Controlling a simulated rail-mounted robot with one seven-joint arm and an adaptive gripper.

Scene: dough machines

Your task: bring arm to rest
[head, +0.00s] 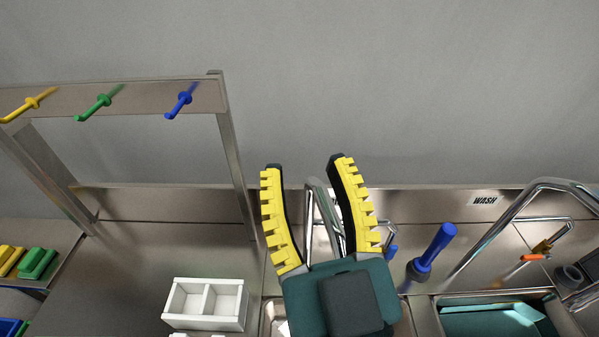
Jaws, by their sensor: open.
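My gripper (308,172) is in the lower middle of the head view, with two yellow ridged fingers spread apart and pointing up in the picture. Nothing is between the fingertips; the wall shows through the gap near their tips. A chrome faucet shows behind, between the fingers. The teal and dark body of my gripper (345,300) covers part of the counter and a sink below it. The rest of my arm is not visible.
A rack with yellow, green and blue hooks (185,100) stands at the left. A white two-compartment box (207,302) sits on the steel counter (130,270). A blue-handled tool (432,252), faucet (490,240) and sink with teal contents (490,318) are at right.

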